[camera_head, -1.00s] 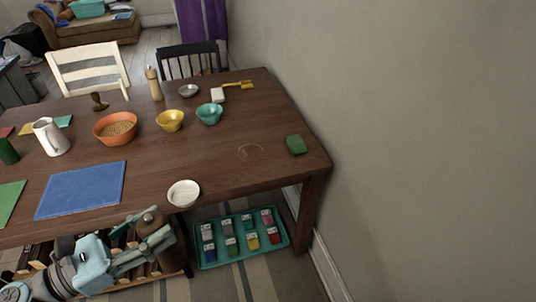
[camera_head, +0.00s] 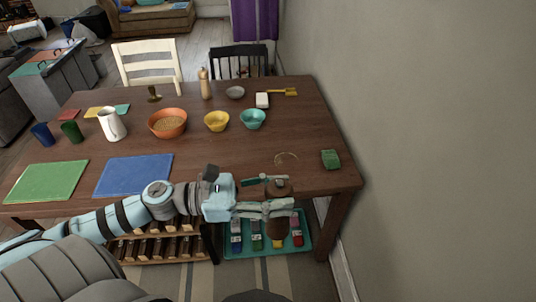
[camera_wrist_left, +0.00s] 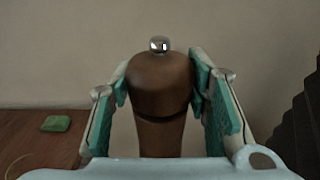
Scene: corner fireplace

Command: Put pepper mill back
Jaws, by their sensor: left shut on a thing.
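My left gripper (camera_head: 284,194) is shut on a dark brown pepper mill (camera_head: 278,228), held roughly upright at the table's front edge, toward the right end. In the left wrist view the pepper mill (camera_wrist_left: 160,88) sits between both teal finger pads, its round head and silver knob on top. Its lower part is out of that view. The wooden table (camera_head: 230,155) has a pale ring mark (camera_head: 286,158) on its right part, just beyond the mill. My right gripper is not in view.
A green block (camera_head: 330,159) lies right of the ring mark. A lighter wooden mill (camera_head: 205,86) stands at the back. Orange (camera_head: 168,124), yellow (camera_head: 216,122) and teal (camera_head: 252,119) bowls stand mid-table. A teal tray (camera_head: 305,240) is below the front edge. A wall closes the right side.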

